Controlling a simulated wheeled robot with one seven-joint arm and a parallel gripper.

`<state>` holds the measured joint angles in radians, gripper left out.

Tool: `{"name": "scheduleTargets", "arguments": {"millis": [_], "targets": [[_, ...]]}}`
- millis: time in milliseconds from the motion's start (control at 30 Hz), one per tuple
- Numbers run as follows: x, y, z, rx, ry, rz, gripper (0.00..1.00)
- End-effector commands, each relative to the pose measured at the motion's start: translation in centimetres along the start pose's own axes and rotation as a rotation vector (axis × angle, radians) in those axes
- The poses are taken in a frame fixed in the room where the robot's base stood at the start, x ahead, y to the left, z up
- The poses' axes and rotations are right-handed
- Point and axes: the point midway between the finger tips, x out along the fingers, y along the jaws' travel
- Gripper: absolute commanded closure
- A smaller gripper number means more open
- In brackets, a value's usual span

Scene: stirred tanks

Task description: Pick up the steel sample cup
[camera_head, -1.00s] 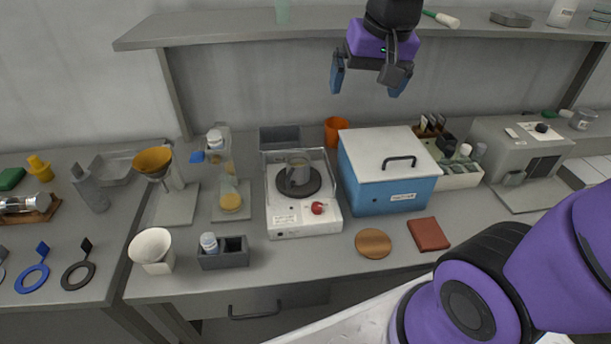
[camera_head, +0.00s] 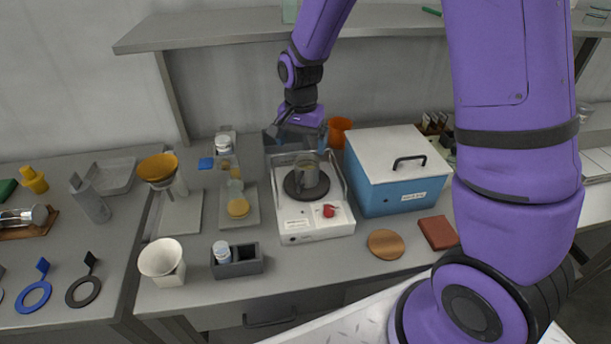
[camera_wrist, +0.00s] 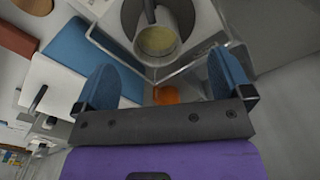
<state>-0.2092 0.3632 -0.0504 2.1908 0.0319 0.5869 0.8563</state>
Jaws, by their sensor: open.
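A grey steel sample cup (camera_head: 309,171) stands on the dark round plate of a white stirrer (camera_head: 306,223) in the head view. In the wrist view the cup (camera_wrist: 158,40) is at the top centre, and a yellowish content shows inside it. My gripper (camera_head: 297,138) is above and a little behind the cup, apart from it. In the wrist view my gripper (camera_wrist: 166,80) has its two blue fingers spread wide with nothing between them. The cup lies beyond the fingertips.
A clear guard (camera_head: 338,172) rises around the back and sides of the stirrer's plate. A blue box with a white lid (camera_head: 392,185) stands close on the right, with an orange cup (camera_head: 338,130) behind. A shelf (camera_head: 220,36) runs above. Glassware (camera_head: 237,204) is to the left.

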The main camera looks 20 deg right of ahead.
Motion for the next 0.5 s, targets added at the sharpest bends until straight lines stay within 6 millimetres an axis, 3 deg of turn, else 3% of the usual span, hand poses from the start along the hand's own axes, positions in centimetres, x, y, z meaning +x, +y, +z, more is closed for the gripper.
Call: {"name": "scheduleTargets", "arguments": {"millis": [300, 500], "targets": [[4.5, 0.1, 0.0, 0.0, -0.003, 0.003, 0.03], [5.6, 0.2, -0.1, 0.0, -0.002, 0.002, 0.03]]}}
